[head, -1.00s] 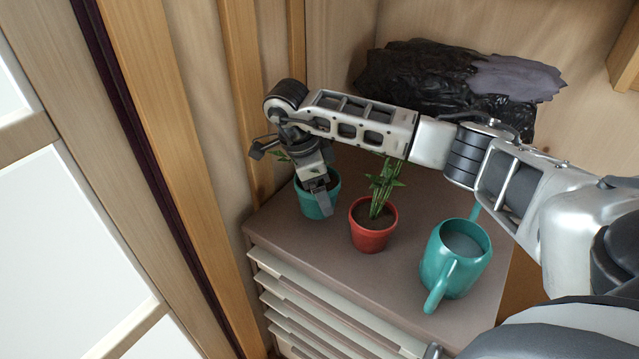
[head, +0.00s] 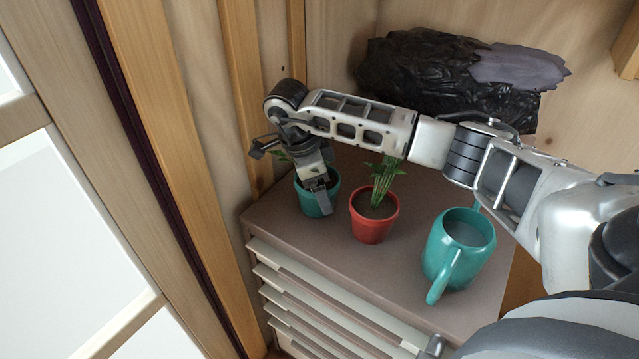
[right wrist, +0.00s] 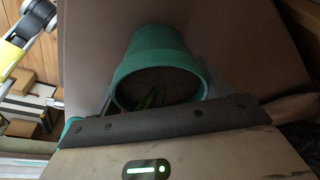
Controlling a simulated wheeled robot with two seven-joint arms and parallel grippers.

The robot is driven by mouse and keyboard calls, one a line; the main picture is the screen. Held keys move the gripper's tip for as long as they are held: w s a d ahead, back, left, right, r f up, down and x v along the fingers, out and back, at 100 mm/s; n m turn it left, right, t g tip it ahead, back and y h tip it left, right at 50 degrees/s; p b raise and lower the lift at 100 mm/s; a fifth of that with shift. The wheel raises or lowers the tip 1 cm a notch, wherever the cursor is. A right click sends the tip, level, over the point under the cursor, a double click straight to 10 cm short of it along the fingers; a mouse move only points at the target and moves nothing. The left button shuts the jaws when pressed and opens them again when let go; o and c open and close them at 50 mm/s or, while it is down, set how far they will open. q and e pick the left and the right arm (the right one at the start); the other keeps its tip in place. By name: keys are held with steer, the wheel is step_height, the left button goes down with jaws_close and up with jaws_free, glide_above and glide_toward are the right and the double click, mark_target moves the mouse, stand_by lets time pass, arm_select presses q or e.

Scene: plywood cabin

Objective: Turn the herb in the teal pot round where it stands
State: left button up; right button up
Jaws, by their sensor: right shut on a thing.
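The teal pot (head: 309,203) stands on the brown cabinet top (head: 330,245) at its back left corner. Some green herb leaves (head: 283,157) show beside my wrist; the rest of the herb is hidden by it. My right gripper (head: 318,192) reaches down over the pot and is shut on it, with one finger in front of its side. In the right wrist view the teal pot (right wrist: 163,42) sits between the fingers, with dark soil and a few green leaves (right wrist: 152,97) in its mouth. My left gripper is in neither view.
A red pot (head: 373,225) with a green plant stands close to the right of the teal pot, under my forearm. A teal watering can (head: 448,255) stands further right. A crumpled black bag (head: 420,75) lies behind. Wooden wall posts (head: 243,90) rise close on the left.

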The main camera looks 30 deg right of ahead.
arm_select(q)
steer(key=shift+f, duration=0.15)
arm_select(e)
steer(key=shift+f, duration=0.15)
steer(key=o, duration=1.3)
arm_select(q)
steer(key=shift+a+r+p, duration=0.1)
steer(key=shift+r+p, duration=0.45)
steer(key=shift+p, duration=0.4)
arm_select(e)
steer(key=v, duration=1.6)
